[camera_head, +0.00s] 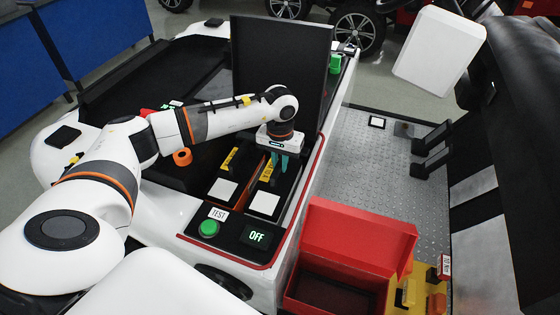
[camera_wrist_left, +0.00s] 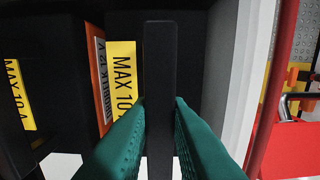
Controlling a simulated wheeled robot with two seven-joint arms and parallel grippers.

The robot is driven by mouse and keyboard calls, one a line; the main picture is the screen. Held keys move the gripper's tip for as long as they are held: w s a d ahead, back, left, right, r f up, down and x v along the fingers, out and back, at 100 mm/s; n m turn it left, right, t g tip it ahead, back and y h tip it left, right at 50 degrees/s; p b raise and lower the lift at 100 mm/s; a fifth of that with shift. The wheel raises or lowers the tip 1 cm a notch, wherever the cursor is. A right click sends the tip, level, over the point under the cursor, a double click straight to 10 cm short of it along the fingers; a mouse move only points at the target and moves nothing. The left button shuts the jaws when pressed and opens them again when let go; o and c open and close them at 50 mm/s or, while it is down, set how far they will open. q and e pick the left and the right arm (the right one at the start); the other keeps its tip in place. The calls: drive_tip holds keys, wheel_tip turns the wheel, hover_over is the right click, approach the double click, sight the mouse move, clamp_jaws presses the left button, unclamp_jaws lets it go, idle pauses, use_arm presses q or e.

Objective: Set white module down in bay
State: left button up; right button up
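The module with a white square (camera_head: 264,203) is otherwise black, with a yellow label marked MAX 10 A. It sits at the right-hand bay position on the vehicle's black deck; whether it is fully seated I cannot tell. My left gripper (camera_head: 279,162) is above its far end, pointing down. In the left wrist view its green fingers (camera_wrist_left: 160,105) press on both sides of the module's upright black handle (camera_wrist_left: 159,70). A similar module with a white square (camera_head: 222,192) sits to its left, past an orange divider (camera_wrist_left: 99,75). The module's underside is hidden. My right gripper is not in view.
A green button (camera_head: 209,228) labelled TEST and a display reading OFF (camera_head: 257,236) are in front of the modules. A black upright panel (camera_head: 280,65) stands behind. An open red box (camera_head: 352,250) is at the lower right. An orange knob (camera_head: 182,157) is left.

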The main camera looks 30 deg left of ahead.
use_arm(q)
drive_tip(key=o, duration=0.5)
drive_tip(key=shift+r, duration=0.2)
drive_tip(key=shift+s+f, duration=0.1)
drive_tip(key=shift+f, duration=0.15)
wheel_tip(320, 180, up, 12)
drive_tip(key=shift+r+b, duration=0.2)
drive_tip(key=shift+b, duration=0.4)
